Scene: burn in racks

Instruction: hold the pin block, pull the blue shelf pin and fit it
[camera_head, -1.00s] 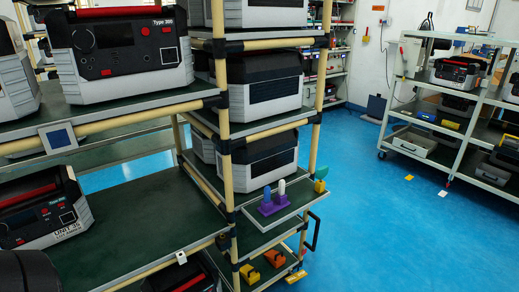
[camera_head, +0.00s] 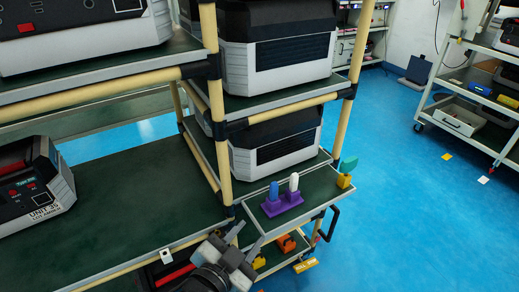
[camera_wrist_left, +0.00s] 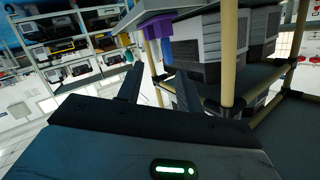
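The purple pin block (camera_head: 282,204) sits on a small green-topped side shelf (camera_head: 258,217) of the rack in the head view. The blue shelf pin (camera_head: 273,190) stands upright in it on the left, and a white pin (camera_head: 294,182) stands on the right. My left gripper (camera_head: 243,246) is below and left of the block, apart from it. Its two fingers are spread with nothing between them, as the left wrist view (camera_wrist_left: 158,90) also shows. A purple patch (camera_wrist_left: 166,50) shows beyond the fingers there; I cannot tell if it is the block. My right gripper is not in view.
A yellow block with a teal top (camera_head: 345,175) stands at the side shelf's right end. Orange pieces (camera_head: 285,243) lie on a lower shelf. Tan rack posts (camera_head: 216,110) rise close to the left gripper. Blue floor (camera_head: 390,220) is open to the right.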

